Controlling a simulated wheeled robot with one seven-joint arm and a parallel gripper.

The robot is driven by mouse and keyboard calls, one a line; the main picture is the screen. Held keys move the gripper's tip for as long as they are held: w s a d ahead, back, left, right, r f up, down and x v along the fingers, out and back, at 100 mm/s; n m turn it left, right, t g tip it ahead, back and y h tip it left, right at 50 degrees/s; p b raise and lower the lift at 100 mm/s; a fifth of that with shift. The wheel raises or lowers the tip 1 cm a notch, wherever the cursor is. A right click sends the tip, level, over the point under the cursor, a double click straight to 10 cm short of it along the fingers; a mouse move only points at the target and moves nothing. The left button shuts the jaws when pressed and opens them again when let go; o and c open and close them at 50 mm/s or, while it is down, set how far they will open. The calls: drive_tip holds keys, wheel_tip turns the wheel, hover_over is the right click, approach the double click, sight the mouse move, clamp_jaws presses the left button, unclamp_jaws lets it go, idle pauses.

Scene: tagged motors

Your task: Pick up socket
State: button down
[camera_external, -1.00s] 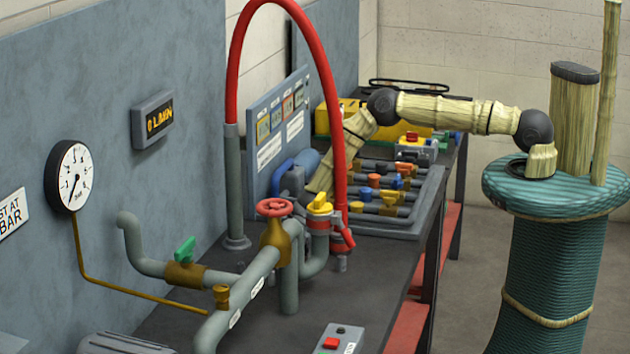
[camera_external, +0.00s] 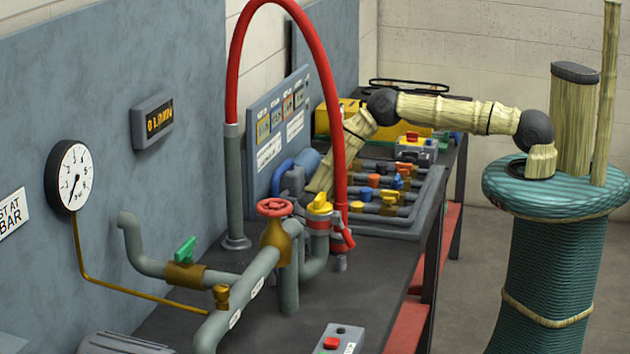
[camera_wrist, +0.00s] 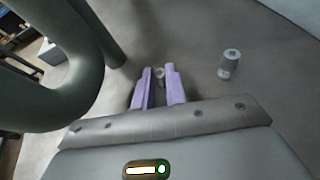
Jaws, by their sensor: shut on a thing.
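My gripper (camera_wrist: 159,84) shows in the wrist view with two purple fingers close together. They are shut on a small grey metallic piece, which I take to be the socket (camera_wrist: 160,72); only a little of it shows between the fingertips. Its lower part is hidden by the fingers, and I cannot tell whether it touches the bench. In the external view my arm reaches down behind the red hose and pipes, so the gripper and the socket are hidden there.
A grey labelled cylinder (camera_wrist: 229,63) stands right of my fingers. A thick dark curved pipe (camera_wrist: 85,85) is close on the left. In the external view, the red hose (camera_external: 331,95), yellow-handled valve (camera_external: 320,205) and grey pipe rack (camera_external: 405,225) crowd my arm. Bare bench lies in front.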

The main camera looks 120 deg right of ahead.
wheel_tip(320, 180, up, 10)
drive_tip(key=b, duration=0.2)
idle(0.3)
idle(0.4)
